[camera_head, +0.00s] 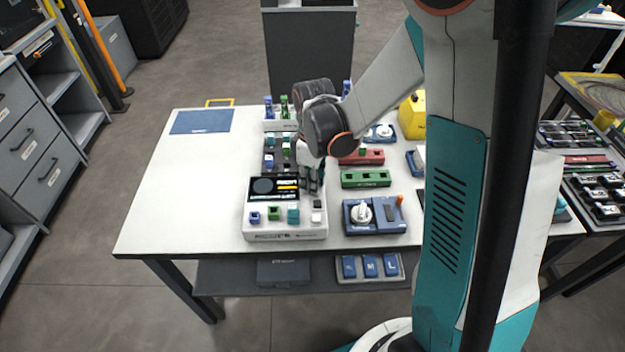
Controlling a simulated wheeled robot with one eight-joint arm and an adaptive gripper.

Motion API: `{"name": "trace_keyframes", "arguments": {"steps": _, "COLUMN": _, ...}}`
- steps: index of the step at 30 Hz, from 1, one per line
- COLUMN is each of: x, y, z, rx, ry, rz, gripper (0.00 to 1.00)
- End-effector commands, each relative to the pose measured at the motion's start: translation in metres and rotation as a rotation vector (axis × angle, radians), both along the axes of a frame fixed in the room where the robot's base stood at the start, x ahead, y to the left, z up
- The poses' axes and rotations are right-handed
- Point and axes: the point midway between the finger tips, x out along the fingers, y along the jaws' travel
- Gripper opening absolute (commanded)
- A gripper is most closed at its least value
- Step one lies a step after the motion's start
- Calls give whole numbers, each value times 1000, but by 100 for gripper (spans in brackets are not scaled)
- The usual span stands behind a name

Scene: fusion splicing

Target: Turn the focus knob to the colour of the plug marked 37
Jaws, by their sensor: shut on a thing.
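My gripper (311,184) points down over the right side of a white device (285,233) with a dark screen (272,187). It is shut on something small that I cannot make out. Along the device's front stand small coloured plugs: a blue one (255,217), a green one (273,213) and a teal one (293,214). A white round knob (361,213) sits on a blue unit (390,228) to the right. A second white knob (384,130) is farther back; I cannot tell which is the focus knob.
A green block (366,178) with slots and a red block (370,157) lie right of my gripper. A blue mat (202,121) lies back left. The left table top (185,190) is clear.

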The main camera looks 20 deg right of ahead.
Motion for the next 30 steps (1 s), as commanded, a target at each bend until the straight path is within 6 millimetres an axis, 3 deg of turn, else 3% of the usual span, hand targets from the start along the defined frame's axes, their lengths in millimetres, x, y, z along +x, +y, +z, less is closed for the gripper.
{"name": "trace_keyframes", "arguments": {"steps": 9, "x": 0, "y": 0, "z": 0, "rx": 0, "ry": 0, "rz": -96, "gripper": 2}}
{"name": "trace_keyframes", "arguments": {"steps": 22, "x": 0, "y": 0, "z": 0, "rx": 0, "ry": -1, "rz": -105, "gripper": 2}}
{"name": "trace_keyframes", "arguments": {"steps": 23, "x": 0, "y": 0, "z": 0, "rx": 0, "ry": -1, "rz": -105, "gripper": 28}}
{"name": "trace_keyframes", "arguments": {"steps": 24, "x": 0, "y": 0, "z": 0, "rx": 0, "ry": -1, "rz": -105, "gripper": 35}}
{"name": "trace_keyframes", "arguments": {"steps": 30, "x": 0, "y": 0, "z": 0, "rx": 0, "ry": 0, "rz": -105, "gripper": 35}}
